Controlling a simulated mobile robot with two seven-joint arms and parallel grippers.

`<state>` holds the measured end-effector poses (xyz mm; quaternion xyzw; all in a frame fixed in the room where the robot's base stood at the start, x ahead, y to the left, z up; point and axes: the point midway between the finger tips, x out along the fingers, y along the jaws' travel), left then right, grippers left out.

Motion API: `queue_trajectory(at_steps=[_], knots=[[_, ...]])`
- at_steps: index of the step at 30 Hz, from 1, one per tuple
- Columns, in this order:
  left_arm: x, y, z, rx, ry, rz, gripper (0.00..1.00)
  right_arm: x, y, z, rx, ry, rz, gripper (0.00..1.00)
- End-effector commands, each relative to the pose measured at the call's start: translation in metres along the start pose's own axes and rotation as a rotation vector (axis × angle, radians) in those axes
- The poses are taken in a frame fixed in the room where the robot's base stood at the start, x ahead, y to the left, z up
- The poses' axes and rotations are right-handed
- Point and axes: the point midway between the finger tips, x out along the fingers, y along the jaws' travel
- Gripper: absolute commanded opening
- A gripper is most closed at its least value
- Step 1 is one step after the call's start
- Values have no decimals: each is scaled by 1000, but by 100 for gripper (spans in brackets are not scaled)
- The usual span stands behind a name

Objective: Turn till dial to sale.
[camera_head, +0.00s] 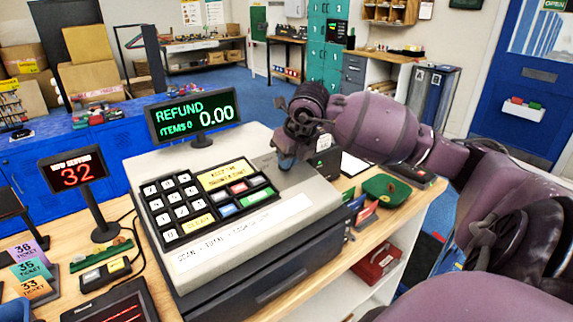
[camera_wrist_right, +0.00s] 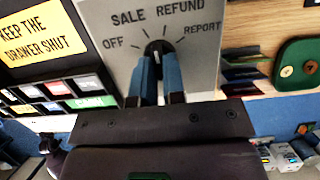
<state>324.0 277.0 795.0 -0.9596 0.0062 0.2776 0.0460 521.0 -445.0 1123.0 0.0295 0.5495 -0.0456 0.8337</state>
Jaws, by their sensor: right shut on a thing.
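The till (camera_head: 255,230) stands on the wooden counter, with a keypad and a grey dial plate (camera_wrist_right: 190,75) at its right. The plate is marked OFF, SALE, REFUND and REPORT. The till display (camera_head: 195,117) reads REFUND, ITEMS 0, 0.00. My right gripper (camera_head: 287,160) reaches down over the plate and hides the dial in the head view. In the wrist view, the blue fingers of my right gripper (camera_wrist_right: 158,65) are shut on the dark dial (camera_wrist_right: 156,46). Its exact pointing is hard to read between the fingers. My left gripper is not in view.
A small display reading 32 (camera_head: 75,174) stands left of the till, near ticket cards (camera_head: 30,270) and a card terminal (camera_head: 112,303). A green tray (camera_head: 386,189) lies on the counter right of the till. Blue cabinets are behind.

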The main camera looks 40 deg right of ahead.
Motion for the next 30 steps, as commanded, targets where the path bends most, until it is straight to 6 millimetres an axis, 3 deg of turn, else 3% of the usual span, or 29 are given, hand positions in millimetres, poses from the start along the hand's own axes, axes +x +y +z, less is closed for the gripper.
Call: queue_trajectory(at_steps=[15,30], knots=[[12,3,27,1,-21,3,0,2,-2,0,-299,1,57,0],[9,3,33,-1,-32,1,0,0,-2,0,-342,0,66,0]])
